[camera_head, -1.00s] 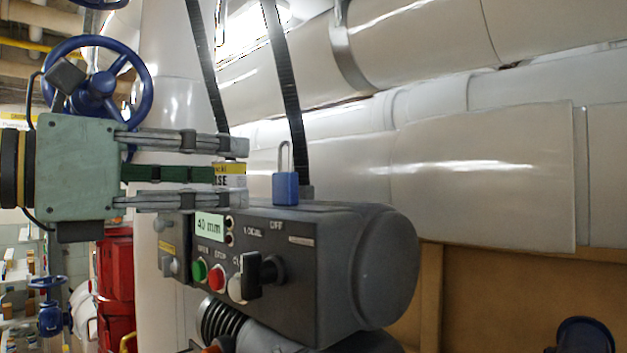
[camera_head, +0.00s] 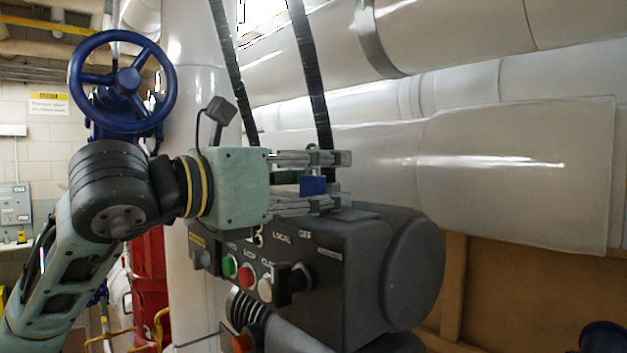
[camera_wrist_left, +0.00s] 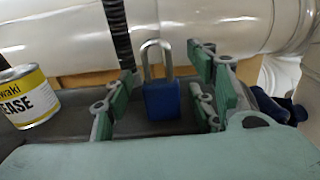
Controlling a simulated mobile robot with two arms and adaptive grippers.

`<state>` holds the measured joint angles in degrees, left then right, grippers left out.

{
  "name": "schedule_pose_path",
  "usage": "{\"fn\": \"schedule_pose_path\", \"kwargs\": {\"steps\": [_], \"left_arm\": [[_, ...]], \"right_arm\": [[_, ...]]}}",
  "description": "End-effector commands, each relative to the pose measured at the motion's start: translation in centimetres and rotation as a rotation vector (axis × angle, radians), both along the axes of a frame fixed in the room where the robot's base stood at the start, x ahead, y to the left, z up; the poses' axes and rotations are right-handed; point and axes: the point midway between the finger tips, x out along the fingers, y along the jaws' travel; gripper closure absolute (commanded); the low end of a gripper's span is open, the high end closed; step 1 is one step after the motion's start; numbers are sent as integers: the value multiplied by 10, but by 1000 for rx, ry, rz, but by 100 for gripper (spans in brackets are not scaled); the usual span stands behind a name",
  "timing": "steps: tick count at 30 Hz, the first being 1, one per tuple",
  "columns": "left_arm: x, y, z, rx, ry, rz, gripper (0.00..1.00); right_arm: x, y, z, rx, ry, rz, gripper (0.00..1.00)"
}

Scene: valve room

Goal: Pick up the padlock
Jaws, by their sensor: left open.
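The blue padlock (camera_head: 313,185) with a grey shackle stands upright on top of the dark grey actuator box (camera_head: 365,245). In the left wrist view the padlock (camera_wrist_left: 162,100) is centred between the fingers, with a visible gap on each side. My left gripper (camera_head: 335,181) is open, its fingers reaching horizontally over the box top around the padlock. In the head view the upper finger hides most of the shackle. My right gripper is not in view.
A yellow and white grease can (camera_wrist_left: 27,97) stands left of the fingers in the wrist view. Black straps (camera_head: 312,75) hang behind the padlock, before large pale pipes (camera_head: 510,165). A blue handwheel (camera_head: 122,82) is at left. Buttons and a knob project from the box front.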

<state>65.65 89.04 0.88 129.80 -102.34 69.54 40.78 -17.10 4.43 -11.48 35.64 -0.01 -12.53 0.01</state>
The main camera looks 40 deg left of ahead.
Motion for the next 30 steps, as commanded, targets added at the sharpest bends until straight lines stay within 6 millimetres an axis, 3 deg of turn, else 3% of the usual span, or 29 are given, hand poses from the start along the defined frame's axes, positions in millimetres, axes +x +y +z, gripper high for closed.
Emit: {"fn": "schedule_pose_path", "kwargs": {"steps": [4,20,30], "left_arm": [[0,0,0,0,0,0,49],[-1,0,0,0,-1,0,95],[-1,0,4,0,0,0,95]], "right_arm": [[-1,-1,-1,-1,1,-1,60],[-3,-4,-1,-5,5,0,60],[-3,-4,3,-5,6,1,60]]}}
